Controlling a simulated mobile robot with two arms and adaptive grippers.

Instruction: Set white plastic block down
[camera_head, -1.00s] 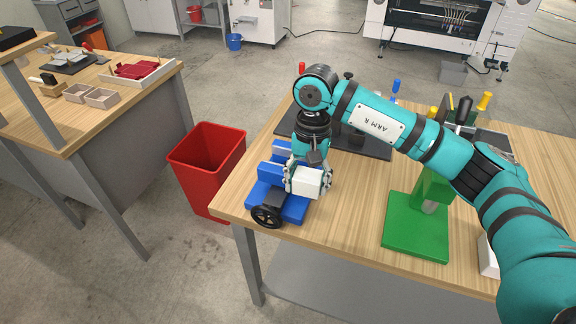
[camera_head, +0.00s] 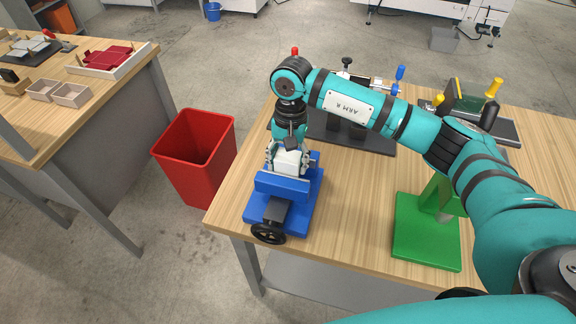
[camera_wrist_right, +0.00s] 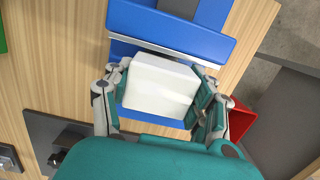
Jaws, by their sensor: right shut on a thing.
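The white plastic block (camera_head: 290,162) is held between the fingers of my right gripper (camera_head: 287,157). The blue vise (camera_head: 282,187) stands at the table's near left corner, with a black handwheel at its front. The block is over the vise, behind its front jaw. In the right wrist view, the block (camera_wrist_right: 160,87) lies between the two fingers of my gripper (camera_wrist_right: 166,80), beside the steel-faced jaw of the vise (camera_wrist_right: 170,32). Some blue shows past its lower edge. I cannot tell whether its underside touches the vise. My left gripper is not in view.
A red bin (camera_head: 196,155) stands on the floor left of the wooden table (camera_head: 350,205). A green stand (camera_head: 428,232) is on the table at right, and a dark plate (camera_head: 375,140) lies behind. Bare tabletop lies between vise and green stand.

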